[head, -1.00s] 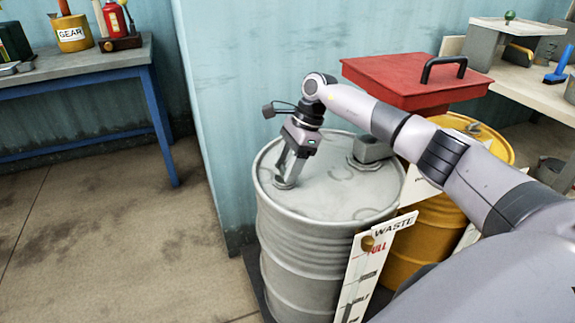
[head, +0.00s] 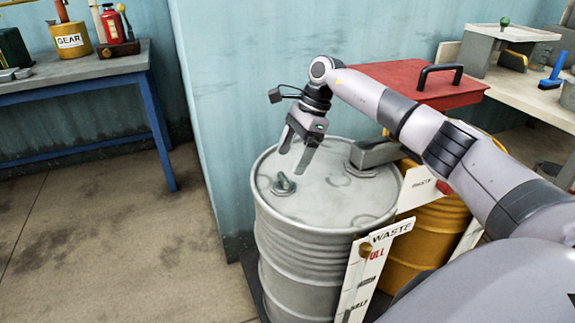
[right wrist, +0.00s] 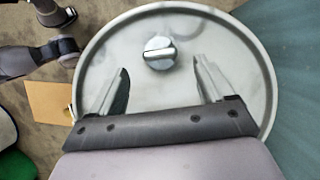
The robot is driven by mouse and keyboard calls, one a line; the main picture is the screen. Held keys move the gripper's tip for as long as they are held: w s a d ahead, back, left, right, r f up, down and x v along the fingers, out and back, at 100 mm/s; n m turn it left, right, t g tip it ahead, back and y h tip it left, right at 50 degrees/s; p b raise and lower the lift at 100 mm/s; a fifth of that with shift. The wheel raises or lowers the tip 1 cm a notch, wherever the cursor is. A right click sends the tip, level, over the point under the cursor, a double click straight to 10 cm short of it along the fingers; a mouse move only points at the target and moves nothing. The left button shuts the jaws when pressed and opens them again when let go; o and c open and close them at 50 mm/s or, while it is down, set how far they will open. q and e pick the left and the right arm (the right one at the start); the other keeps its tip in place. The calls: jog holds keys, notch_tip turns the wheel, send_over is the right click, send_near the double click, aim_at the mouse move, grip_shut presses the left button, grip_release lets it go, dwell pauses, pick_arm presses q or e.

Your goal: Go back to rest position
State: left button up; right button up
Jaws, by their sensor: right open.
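My right gripper (head: 299,149) is open and empty above the top of the grey drum (head: 325,205). A small grey cap (head: 284,184) sits on the drum's lid, below and a little left of the fingertips. In the right wrist view the cap (right wrist: 159,52) shows a raised bar and lies beyond the two spread fingers (right wrist: 160,80), touching neither.
A yellow drum (head: 405,262) with a red-lidded box (head: 405,80) above stands right of the grey drum. A grey fitting (head: 375,154) rises from the grey drum's lid. A WASTE sign (head: 372,262) stands in front. The floor at left is clear.

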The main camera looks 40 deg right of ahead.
jog(key=shift+v, duration=1.05)
jog(key=shift+f, duration=0.1)
